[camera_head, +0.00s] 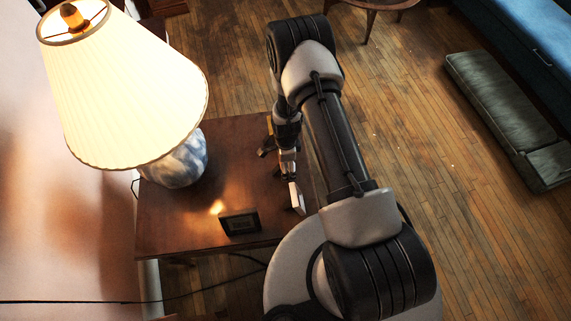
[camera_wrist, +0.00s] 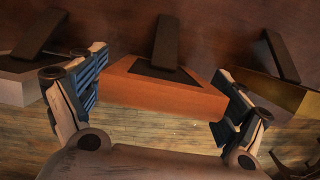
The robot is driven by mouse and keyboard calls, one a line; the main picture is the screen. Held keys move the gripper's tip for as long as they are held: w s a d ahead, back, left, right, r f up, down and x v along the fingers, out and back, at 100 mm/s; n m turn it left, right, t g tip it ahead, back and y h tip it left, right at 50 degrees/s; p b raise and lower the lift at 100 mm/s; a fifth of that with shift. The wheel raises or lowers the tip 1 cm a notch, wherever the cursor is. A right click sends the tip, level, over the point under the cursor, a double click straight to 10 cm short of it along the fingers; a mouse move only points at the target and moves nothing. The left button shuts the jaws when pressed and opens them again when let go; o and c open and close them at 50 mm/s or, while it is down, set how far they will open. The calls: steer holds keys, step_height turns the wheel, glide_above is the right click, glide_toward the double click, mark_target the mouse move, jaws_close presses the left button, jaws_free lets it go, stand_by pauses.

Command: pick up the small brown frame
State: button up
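The small brown frame (camera_wrist: 165,91) is in the middle of the wrist view, with a dark back and a dark prop leg. My gripper (camera_wrist: 160,70) is open, with one finger at each end of the brown frame. Small gaps seem to show at both ends, so I cannot tell whether either finger touches it. In the head view my gripper (camera_head: 280,164) is low over the right side of the wooden table (camera_head: 225,150). There the brown frame is not clearly visible, hidden by my gripper and arm.
A pale frame (camera_wrist: 22,82) stands left of the brown one and a gold-edged frame (camera_wrist: 268,92) right of it, both close to my fingers. A dark frame (camera_head: 240,222) stands at the table's near edge. A large lit lamp (camera_head: 125,95) occupies the table's left side.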

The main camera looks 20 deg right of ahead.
steer(key=c, duration=1)
steer(key=shift+c, duration=0.2)
